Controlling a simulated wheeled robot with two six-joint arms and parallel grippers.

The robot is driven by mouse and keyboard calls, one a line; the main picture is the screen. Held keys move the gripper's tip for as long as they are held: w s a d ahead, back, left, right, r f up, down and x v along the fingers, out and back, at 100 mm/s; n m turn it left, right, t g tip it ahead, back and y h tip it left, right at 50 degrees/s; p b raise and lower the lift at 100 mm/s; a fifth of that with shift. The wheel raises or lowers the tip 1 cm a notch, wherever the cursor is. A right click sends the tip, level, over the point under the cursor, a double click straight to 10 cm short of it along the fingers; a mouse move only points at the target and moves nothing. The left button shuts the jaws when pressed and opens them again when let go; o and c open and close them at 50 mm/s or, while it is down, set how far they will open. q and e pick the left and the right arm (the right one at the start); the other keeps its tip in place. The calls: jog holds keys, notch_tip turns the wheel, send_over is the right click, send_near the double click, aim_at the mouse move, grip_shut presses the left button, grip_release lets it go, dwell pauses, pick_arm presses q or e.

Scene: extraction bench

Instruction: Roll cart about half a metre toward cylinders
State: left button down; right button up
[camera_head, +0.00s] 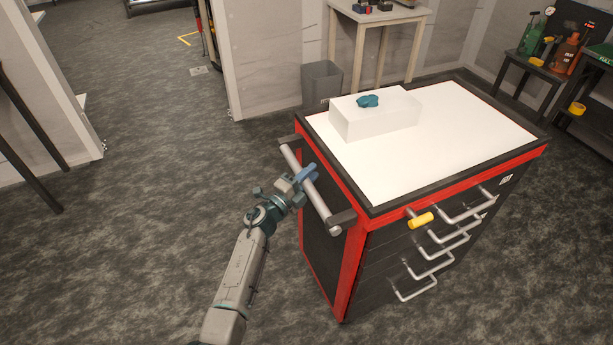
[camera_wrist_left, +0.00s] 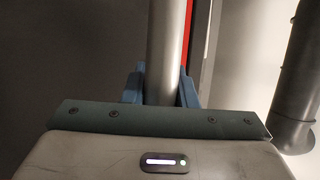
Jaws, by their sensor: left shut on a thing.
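The cart (camera_head: 440,155) is a red and black drawer cabinet with a white top, standing right of centre in the head view. A grey push bar (camera_head: 322,202) runs along its left side. My left gripper (camera_head: 303,178) is shut on this bar near its middle. In the left wrist view the bar (camera_wrist_left: 163,50) passes between the two blue fingers of my left gripper (camera_wrist_left: 161,87). The cylinders, a green one (camera_head: 531,37) and an orange one (camera_head: 565,53), stand on a dark stand at the upper right. My right gripper is not in view.
A white box (camera_head: 375,118) with a teal item (camera_head: 368,101) on it sits on the cart top. A grey bin (camera_head: 322,82) and a wooden table (camera_head: 378,16) stand behind the cart. A wall edge (camera_head: 232,60) is at the back. Open floor (camera_head: 150,220) lies left of the cart.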

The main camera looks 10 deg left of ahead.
pick_arm(q)
jog(key=shift+f, duration=0.1)
jog(key=c, duration=1.2)
grip_release()
jog(key=shift+o, duration=0.2)
jog(key=b+v, duration=0.1)
jog(key=v, duration=0.9)
jog(key=shift+s+a+b, duration=0.2)
jog(key=shift+s+b, duration=0.1)
